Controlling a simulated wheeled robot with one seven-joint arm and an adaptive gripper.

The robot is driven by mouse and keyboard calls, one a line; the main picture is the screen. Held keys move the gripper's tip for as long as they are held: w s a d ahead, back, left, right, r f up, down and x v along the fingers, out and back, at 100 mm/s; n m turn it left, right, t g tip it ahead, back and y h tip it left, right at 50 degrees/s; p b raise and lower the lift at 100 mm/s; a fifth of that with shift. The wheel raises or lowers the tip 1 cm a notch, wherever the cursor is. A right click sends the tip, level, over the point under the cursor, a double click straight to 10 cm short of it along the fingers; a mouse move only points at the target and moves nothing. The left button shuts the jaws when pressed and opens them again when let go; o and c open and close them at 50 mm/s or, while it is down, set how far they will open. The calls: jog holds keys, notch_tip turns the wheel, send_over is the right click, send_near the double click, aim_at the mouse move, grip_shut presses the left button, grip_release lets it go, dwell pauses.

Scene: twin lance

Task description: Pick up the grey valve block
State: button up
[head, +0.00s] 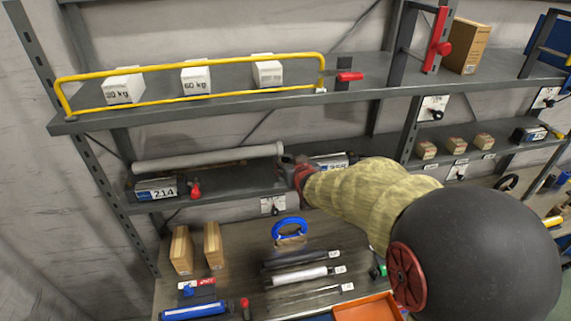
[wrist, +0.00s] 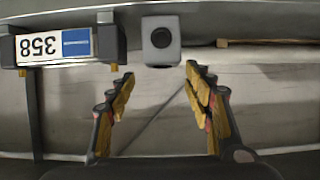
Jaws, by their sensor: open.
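A small light grey block with a round black face (wrist: 161,40), which looks like the valve block, sits on the shelf in the wrist view, which is upside down. My gripper (wrist: 160,76) is open, with its yellow-padded fingers apart. The block shows between and beyond the fingertips, and nothing is held. In the head view my gripper (head: 293,169) reaches to the middle shelf. There it covers the block, which I cannot make out.
A box labelled 358 (wrist: 63,46) stands close beside the block. On the middle shelf a long grey tube (head: 205,158) lies left of my gripper, above a box labelled 214 (head: 156,190). The upper shelf (head: 220,103) overhangs this level.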

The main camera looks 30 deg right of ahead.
aim_at(286, 160)
jog(key=shift+a+f+p+x, duration=0.1)
jog(key=shift+p+x, duration=0.4)
jog(key=shift+x, duration=1.15)
jog(key=shift+a+f+p+x, duration=0.15)
jog(key=shift+p+x, duration=0.3)
jog(key=shift+x, duration=1.2)
jog(key=c, duration=1.1)
jog(key=shift+c, duration=0.2)
